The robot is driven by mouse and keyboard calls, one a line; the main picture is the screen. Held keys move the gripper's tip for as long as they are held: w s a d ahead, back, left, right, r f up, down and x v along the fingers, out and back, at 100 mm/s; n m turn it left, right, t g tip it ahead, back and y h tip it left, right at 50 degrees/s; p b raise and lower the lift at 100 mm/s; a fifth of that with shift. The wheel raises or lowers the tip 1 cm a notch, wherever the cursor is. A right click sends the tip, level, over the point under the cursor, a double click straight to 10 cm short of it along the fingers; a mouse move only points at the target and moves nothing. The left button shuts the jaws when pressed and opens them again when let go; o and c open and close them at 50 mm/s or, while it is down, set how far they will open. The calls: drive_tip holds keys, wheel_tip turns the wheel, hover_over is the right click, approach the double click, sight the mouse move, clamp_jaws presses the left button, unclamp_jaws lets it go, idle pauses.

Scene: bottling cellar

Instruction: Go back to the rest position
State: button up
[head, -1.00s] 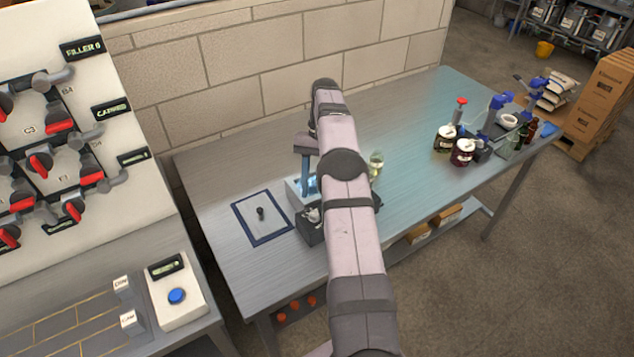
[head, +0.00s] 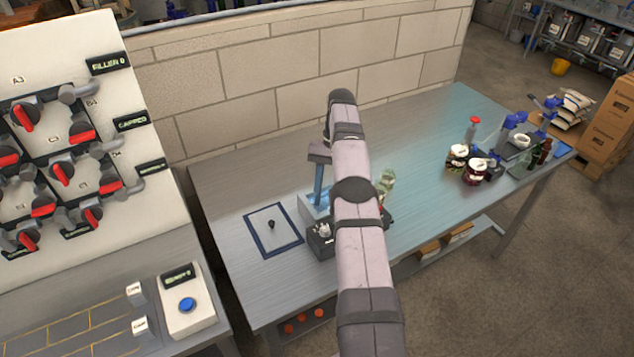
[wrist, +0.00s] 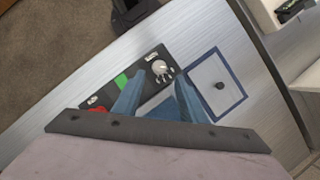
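My gripper (head: 318,192) hangs over the metal workbench (head: 225,190), below the bent end of my arm, with its blue fingers pointing down. In the wrist view my gripper (wrist: 158,88) shows two blue fingers apart, with nothing seen held between them. Beneath it is a black control box (wrist: 126,84) with a white knob, a green patch and a red part. In the head view this control box (head: 321,243) stands by the fingers, partly hidden by my arm. A light blue block shows at the fingertips; whether they touch it is unclear.
A blue-framed mat (head: 252,228) with a small dark knob lies left of the gripper. A clear glass object (head: 387,181) stands behind my arm, partly hidden. Two dark jars (head: 474,170) and bottles (head: 545,150) stand at the right end. A block wall (head: 230,90) borders the bench.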

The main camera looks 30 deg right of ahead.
drive_tip(key=s+a+r+n+t+h, duration=0.1)
drive_tip(key=s+a+r+n, duration=0.15)
drive_tip(key=a, duration=0.35)
drive_tip(key=s+a+r+n+h, duration=0.1)
drive_tip(key=s+a+r+n, duration=0.15)
drive_tip(key=a, duration=0.45)
drive_tip(key=s+a+f+n+t, duration=0.1)
drive_tip(key=s+a, duration=0.2)
drive_tip(key=s, duration=0.3)
drive_tip(key=s+a+f+n+h, duration=0.1)
drive_tip(key=s+a+n, duration=0.1)
drive_tip(key=s, duration=0.5)
drive_tip(key=s+a+f+n+t, duration=0.1)
drive_tip(key=s+a, duration=0.2)
drive_tip(key=s, duration=0.3)
wheel_tip(320, 180, down, 20)
drive_tip(key=b, duration=1.9)
drive_tip(key=shift+s+r, duration=0.2)
drive_tip(key=shift+r, duration=0.05)
